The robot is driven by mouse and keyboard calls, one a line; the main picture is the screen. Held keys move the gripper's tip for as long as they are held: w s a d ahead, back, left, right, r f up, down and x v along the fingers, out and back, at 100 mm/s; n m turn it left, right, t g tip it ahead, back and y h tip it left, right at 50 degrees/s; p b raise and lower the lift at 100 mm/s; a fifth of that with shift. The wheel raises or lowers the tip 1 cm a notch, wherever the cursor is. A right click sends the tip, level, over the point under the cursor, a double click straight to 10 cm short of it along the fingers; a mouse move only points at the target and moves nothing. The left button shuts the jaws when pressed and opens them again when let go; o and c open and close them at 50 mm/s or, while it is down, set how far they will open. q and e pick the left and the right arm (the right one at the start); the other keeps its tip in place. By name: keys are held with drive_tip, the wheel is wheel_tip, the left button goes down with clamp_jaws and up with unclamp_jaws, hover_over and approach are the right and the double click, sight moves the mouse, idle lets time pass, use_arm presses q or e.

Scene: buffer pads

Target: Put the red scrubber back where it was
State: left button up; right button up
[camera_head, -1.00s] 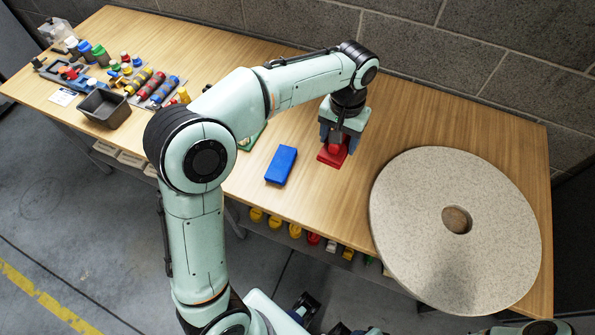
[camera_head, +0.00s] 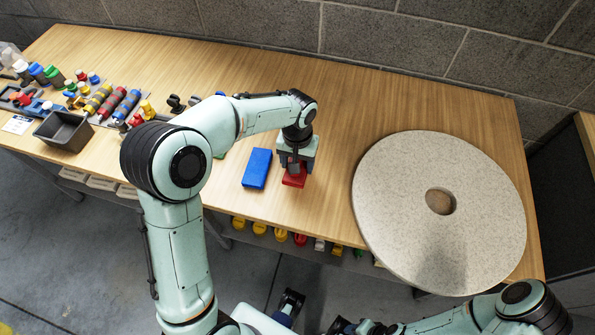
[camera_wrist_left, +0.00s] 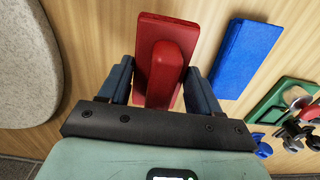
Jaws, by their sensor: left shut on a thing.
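The red scrubber (camera_head: 294,180) is a flat red pad with a raised red handle. My left gripper (camera_head: 296,163) points down over it and is shut on its handle. In the left wrist view the scrubber (camera_wrist_left: 165,58) shows between the two fingers of the left gripper (camera_wrist_left: 160,82). The scrubber is just right of a blue block (camera_head: 257,168), with a narrow gap between them. I cannot tell whether it touches the table. Dark parts of my right arm show at the bottom edge, but its fingers are not clear.
A large speckled stone disc (camera_head: 400,190) with a central hole lies on the wooden table (camera_head: 410,100) at the right. A dark bin (camera_head: 64,131) and several coloured items stand at the left. A green piece (camera_wrist_left: 283,98) lies beyond the blue block (camera_wrist_left: 243,58).

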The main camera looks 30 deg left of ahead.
use_arm(q)
drive_tip(key=shift+f, duration=2.3)
drive_tip(key=shift+f+b, duration=0.15)
drive_tip(key=shift+b, duration=0.15)
drive_tip(key=o, duration=0.9)
drive_tip(key=shift+o, duration=0.2)
